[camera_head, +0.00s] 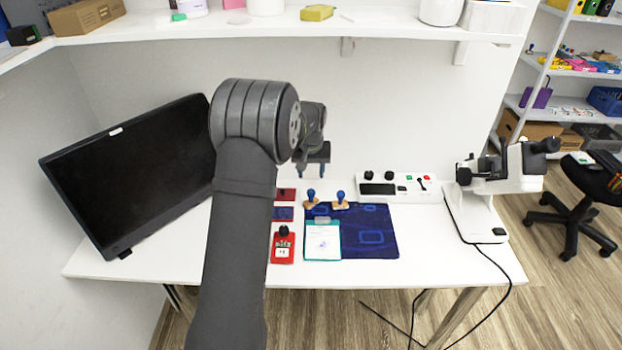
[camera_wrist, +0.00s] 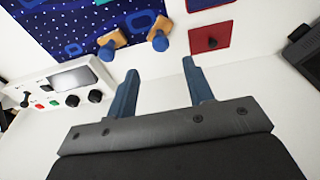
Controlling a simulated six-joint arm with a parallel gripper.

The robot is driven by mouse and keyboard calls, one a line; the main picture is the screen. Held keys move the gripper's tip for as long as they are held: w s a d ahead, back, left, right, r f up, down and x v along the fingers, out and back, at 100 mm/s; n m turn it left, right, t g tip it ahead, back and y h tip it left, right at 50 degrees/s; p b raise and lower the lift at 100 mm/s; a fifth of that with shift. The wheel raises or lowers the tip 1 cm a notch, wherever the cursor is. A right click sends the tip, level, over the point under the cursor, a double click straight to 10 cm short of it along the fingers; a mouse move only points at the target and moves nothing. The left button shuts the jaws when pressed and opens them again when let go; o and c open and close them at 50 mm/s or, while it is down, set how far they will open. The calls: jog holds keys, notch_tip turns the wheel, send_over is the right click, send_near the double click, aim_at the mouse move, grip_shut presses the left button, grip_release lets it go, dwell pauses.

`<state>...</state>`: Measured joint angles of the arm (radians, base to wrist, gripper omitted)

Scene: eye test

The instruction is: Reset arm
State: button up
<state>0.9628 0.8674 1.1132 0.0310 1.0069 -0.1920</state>
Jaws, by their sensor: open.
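My gripper (camera_wrist: 158,88) is open, its two blue fingers apart with nothing between them in the wrist view. In the head view my gripper (camera_head: 311,172) hangs above the back of the white table (camera_head: 420,262), partly hidden by my own arm. Two stamps with blue knobs and wooden bases, the left stamp (camera_head: 310,199) and the right stamp (camera_head: 340,200), stand at the back of a dark blue mat (camera_head: 385,220). In the wrist view they show ahead of the fingers, apart from them.
A clipboard (camera_head: 323,240) lies on the mat. A red device (camera_head: 283,246) and red and dark pads (camera_head: 284,213) are left of it. A control box (camera_head: 395,186) and microscope (camera_head: 480,195) stand right, a monitor (camera_head: 130,170) left. A shelf (camera_head: 290,27) runs above.

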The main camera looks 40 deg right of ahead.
aim_at(311, 190)
dwell(0.4)
jog(key=f, duration=0.7)
jog(key=w+d+f, duration=0.1)
jog(key=f, duration=0.3)
jog(key=shift+w+d+f, duration=0.1)
jog(key=shift+f, duration=0.1)
jog(key=shift+w+d+r, duration=0.1)
jog(key=shift+d, duration=0.05)
jog(key=shift+r, duration=1.75)
jog(key=shift+f, duration=0.1)
